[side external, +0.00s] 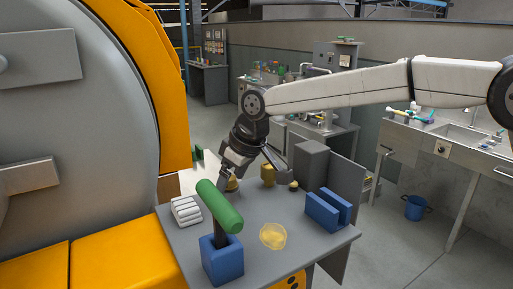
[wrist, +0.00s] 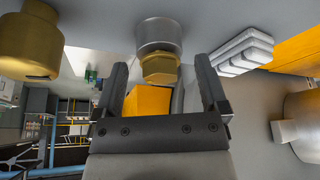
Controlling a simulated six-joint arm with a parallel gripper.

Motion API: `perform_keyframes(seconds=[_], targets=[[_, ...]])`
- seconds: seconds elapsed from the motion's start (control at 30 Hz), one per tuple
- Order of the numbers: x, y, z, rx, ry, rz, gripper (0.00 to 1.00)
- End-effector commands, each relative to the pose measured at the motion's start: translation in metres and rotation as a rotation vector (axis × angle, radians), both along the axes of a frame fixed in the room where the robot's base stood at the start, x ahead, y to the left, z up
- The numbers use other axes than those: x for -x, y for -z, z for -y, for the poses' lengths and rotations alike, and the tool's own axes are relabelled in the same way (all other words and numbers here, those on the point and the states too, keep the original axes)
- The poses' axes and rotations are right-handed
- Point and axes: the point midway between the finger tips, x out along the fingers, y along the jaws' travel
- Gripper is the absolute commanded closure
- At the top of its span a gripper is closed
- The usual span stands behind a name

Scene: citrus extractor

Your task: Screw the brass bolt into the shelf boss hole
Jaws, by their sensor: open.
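The brass bolt (wrist: 160,69) shows its hex head and a collar in the wrist view, at the end of a grey round boss (wrist: 159,34). The collar is close against the boss, and no shank shows. I cannot tell how deep the bolt sits. My gripper (wrist: 160,76) is open, with one dark finger on each side of the bolt head and a gap on both sides. In the side view my gripper (side external: 230,178) is low over the grey table, behind the green mallet head. The boss and bolt are mostly hidden there.
The green mallet (side external: 220,206) stands in a blue holder (side external: 222,262) close in front of my gripper. A white ribbed block (side external: 186,211) lies left, a yellow disc (side external: 272,236) and a blue slotted block (side external: 328,211) right. A brass cylinder (wrist: 28,42) and orange machine are near.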

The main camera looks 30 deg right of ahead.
Motion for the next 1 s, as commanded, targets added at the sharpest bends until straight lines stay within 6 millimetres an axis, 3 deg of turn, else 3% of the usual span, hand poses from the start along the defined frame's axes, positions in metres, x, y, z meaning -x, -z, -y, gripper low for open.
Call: perform_keyframes(seconds=[0.2,0.4,0.5,1.0], targets=[[0.0,0.0002,-0.0001,0.0,0.0,0.0,0.1],[0.0,-0.0001,0.0,0.0,0.0,0.0,0.74],[0.0,-0.0002,0.0,0.0,0.0,0.0,1.0],[0.0007,-0.0004,-0.0014,0.0,0.131,0.001,1.0]])
